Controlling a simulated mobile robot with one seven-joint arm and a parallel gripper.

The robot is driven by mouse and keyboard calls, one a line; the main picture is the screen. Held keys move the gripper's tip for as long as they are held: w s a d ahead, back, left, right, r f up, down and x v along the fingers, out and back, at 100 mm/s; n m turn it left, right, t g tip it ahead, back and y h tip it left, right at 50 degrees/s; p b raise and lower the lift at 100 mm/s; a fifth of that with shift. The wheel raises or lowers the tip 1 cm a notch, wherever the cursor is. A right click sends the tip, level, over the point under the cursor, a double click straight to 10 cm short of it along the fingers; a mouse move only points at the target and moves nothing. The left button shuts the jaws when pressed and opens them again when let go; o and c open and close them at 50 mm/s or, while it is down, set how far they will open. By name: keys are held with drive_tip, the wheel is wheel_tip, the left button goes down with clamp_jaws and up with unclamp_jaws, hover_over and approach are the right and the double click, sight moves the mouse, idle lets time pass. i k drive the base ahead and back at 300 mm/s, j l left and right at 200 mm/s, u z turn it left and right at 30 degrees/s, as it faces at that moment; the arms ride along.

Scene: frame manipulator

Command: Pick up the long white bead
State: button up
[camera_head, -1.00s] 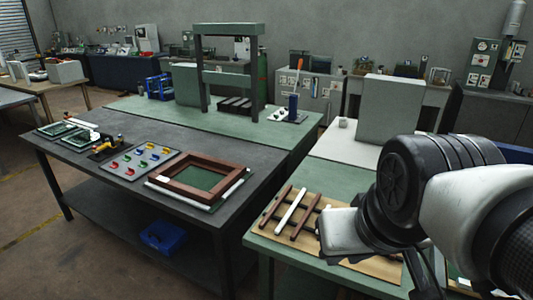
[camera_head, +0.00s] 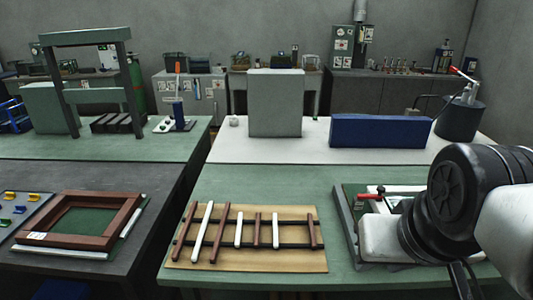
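The long white bead (camera_head: 202,232) is a straight white strip. It lies slanted across dark rails on a tan board (camera_head: 295,263), between two long brown strips (camera_head: 184,231) and (camera_head: 219,234). Shorter white strips (camera_head: 239,229) and (camera_head: 275,231) and shorter brown strips (camera_head: 258,230) and (camera_head: 311,231) lie to its right on the same rails. My arm is at the right side, over the green table, well to the right of the bead. The fingertips of my gripper cannot be made out, and nothing shows in its grasp.
A framed fixture with a red-handled clamp (camera_head: 368,197) sits right of the board, partly behind my arm. A brown frame (camera_head: 113,212) lies on the dark table at left. A blue block (camera_head: 381,131) and a grey box (camera_head: 275,103) stand behind. Green tabletop (camera_head: 285,185) behind the board is clear.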

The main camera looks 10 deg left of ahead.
sight(202, 232)
drive_tip(key=i+j+z, duration=0.1)
drive_tip(key=j, duration=0.35)
drive_tip(key=j+z, duration=0.15)
drive_tip(key=j, duration=0.3)
drive_tip(key=i+j, duration=0.1)
drive_tip(key=j, duration=0.5)
drive_tip(key=i+j, duration=0.1)
drive_tip(key=j, duration=0.5)
